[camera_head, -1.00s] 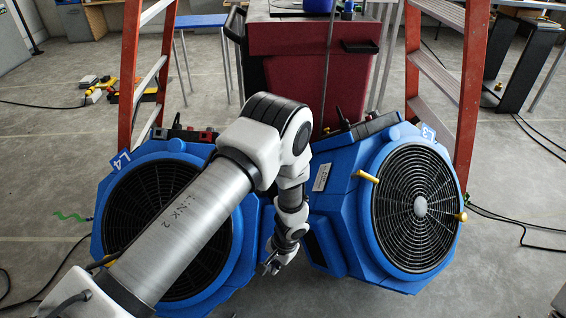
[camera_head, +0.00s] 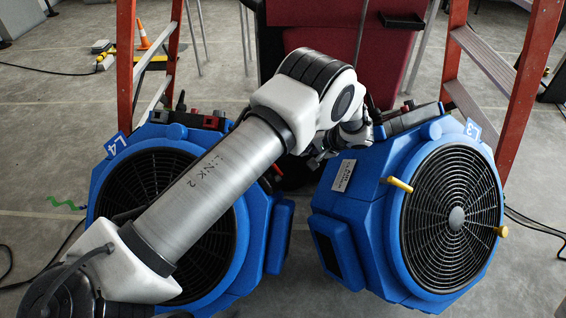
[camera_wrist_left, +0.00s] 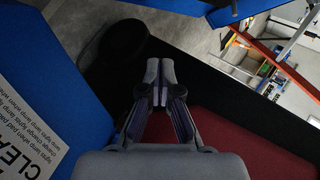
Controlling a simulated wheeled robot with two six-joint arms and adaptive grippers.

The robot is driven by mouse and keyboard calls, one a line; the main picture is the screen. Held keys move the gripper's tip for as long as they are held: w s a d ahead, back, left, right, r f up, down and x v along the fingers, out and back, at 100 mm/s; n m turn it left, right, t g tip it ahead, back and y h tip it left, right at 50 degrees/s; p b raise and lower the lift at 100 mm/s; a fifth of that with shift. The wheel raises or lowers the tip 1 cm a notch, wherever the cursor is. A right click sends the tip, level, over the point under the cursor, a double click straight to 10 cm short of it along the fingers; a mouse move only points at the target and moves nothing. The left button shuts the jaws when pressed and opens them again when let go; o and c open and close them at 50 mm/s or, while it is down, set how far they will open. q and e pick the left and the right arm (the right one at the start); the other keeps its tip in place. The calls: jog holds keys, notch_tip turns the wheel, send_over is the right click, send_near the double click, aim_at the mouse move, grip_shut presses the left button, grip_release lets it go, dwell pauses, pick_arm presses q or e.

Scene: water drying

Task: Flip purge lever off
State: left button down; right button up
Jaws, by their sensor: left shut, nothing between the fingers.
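Two blue machines with round black grilles stand side by side, L4 (camera_head: 104,190) at left and L3 (camera_head: 392,272) at right. A small black lever (camera_head: 181,100) stands up on top of L4. Another dark lever (camera_head: 371,101) shows at the top of L3, partly hidden by my wrist. I cannot tell which lever is the purge lever. My left gripper (camera_head: 314,160) is beside L3's upper left side, small and partly hidden. In the left wrist view, its fingers (camera_wrist_left: 154,72) are together and empty, beside a blue panel with a white label (camera_wrist_left: 28,135). My right gripper is out of view.
Yellow knobs (camera_head: 398,184) stick out at L3's front. Orange ladders (camera_head: 126,65) stand behind both machines, with a dark red cabinet (camera_head: 330,50) between. Cables lie on the floor. A dark gap separates the machines.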

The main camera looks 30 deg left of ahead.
pick_arm(q)
jog(key=shift+s+r, duration=0.1)
jog(key=shift+r, duration=0.15)
jog(key=s+a+f+b, duration=0.3)
jog(key=a+f+b, duration=0.1)
jog(key=a+f, duration=0.2)
jog(key=shift+f, duration=0.25)
jog(key=shift+a, duration=0.1)
dwell(0.4)
jog(key=shift+s+y+b, duration=0.1)
jog(key=shift+y+b, duration=0.2)
